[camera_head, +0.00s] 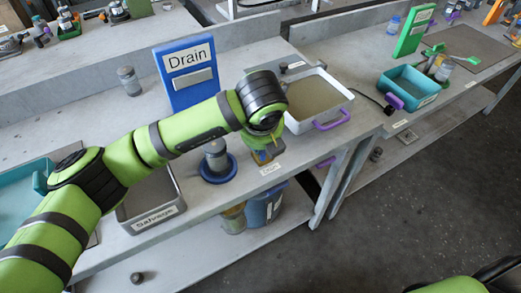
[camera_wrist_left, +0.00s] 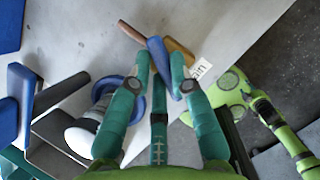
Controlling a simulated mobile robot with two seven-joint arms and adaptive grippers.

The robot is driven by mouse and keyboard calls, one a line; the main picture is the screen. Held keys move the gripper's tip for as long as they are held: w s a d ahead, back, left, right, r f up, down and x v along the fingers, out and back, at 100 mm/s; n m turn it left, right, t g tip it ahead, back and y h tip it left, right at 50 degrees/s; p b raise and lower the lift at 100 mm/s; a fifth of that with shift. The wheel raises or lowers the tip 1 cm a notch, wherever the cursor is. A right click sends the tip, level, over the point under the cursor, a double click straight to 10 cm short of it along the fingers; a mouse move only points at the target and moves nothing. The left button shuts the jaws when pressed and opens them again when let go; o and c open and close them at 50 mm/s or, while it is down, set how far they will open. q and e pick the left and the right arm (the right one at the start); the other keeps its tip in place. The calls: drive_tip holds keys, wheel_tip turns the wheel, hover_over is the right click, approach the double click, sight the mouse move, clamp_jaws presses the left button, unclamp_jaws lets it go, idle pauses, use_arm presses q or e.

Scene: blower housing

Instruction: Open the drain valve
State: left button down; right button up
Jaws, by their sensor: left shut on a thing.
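The drain valve has a blue lever (camera_wrist_left: 158,58), a brass-coloured body (camera_wrist_left: 181,50) and a brown pipe end (camera_wrist_left: 130,32) in the left wrist view. My left gripper (camera_wrist_left: 161,82) is shut on the blue lever, with a teal finger on each side. In the head view my left gripper (camera_head: 262,143) points down at the bench's front edge, and my wrist hides most of the valve. A small yellowish and blue part of the valve (camera_head: 264,157) shows under it. My right gripper is not in view; only a green part of my body shows at the lower right.
A blue "Drain" sign (camera_head: 187,75) stands behind my forearm. A grey cylinder on a blue round base (camera_head: 218,172) is left of my gripper. A white tray with a purple handle (camera_head: 328,125) is close on the right, and a "Salvage" tray (camera_head: 158,216) is below my forearm.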

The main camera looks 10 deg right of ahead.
use_arm(q)
drive_tip(key=shift+s+n+y+b, duration=0.1)
drive_tip(key=shift+n+y+b, duration=0.6)
drive_tip(key=shift+n+b, duration=1.25)
drive_tip(key=c, duration=1.1)
unclamp_jaws()
drive_tip(key=v, duration=1.2)
drive_tip(key=shift+d+r, duration=0.1)
